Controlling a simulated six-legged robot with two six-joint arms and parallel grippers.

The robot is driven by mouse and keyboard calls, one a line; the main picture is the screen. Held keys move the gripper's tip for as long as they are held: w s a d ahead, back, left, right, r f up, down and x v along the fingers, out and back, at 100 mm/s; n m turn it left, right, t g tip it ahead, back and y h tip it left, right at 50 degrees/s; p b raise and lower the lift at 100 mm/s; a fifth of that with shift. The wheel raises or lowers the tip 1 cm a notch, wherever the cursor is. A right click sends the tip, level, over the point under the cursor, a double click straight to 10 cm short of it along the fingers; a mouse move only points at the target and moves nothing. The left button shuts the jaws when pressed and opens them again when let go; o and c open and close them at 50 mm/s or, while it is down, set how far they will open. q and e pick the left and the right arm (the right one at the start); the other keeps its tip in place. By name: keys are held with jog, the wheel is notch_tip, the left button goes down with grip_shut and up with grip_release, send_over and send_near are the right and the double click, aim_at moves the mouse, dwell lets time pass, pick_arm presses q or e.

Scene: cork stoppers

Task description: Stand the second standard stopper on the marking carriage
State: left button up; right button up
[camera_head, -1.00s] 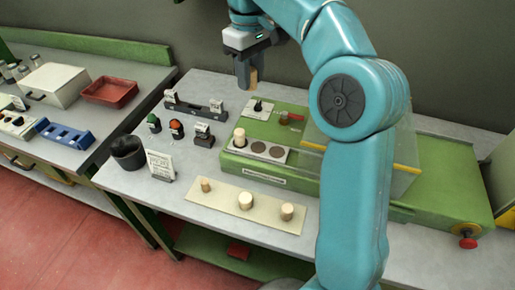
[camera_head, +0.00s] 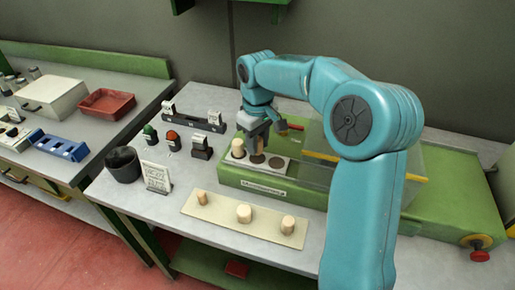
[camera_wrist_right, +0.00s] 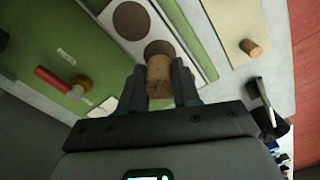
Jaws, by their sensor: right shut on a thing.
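My right gripper (camera_head: 257,137) is shut on a cork stopper (camera_head: 256,151), which it holds upright over the middle dark spot of the pale marking carriage (camera_head: 266,169). In the right wrist view the stopper (camera_wrist_right: 158,76) sits between the two fingers, with a dark spot (camera_wrist_right: 158,49) partly showing behind it. Whether its foot touches the carriage I cannot tell. Another stopper (camera_head: 238,148) stands on the carriage's left spot. The right spot (camera_head: 277,163) is bare. My left gripper is not in view.
A cream board (camera_head: 225,211) with three corks lies in front of the green machine (camera_head: 230,179). A clear guard (camera_head: 315,150) stands right of the carriage. A black cup (camera_head: 123,165), a sign (camera_head: 157,177) and small buttons stand to the left.

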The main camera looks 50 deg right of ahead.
notch_tip(320, 180, down, 2)
jog(key=shift+f, duration=0.2)
jog(key=shift+f, duration=0.1)
jog(key=o, duration=1)
